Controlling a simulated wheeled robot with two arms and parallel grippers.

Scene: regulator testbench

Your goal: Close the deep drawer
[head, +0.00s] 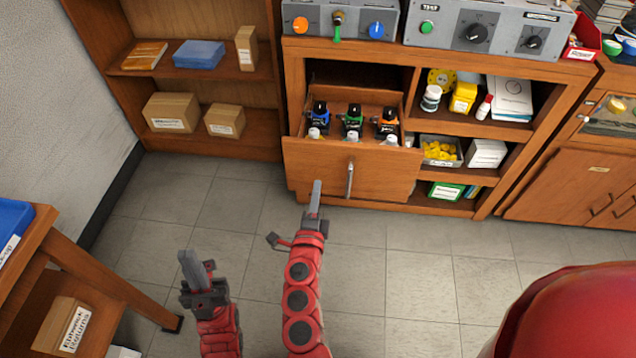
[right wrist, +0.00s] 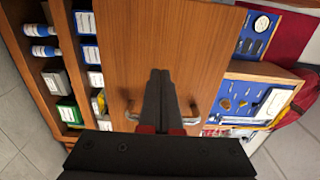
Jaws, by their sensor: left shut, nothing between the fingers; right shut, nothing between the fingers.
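My left gripper (head: 190,262) is shut and empty, lower left, away from the drawer.
Right of the drawer, open shelves hold a white bottle (head: 431,98), a metal bin (head: 441,151) and boxes. Control boxes (head: 482,32) stand on the cabinet top. A bookcase (head: 192,147) stands left, a wooden table (head: 95,270) lower left. Tiled floor (head: 245,205) before the drawer is free.

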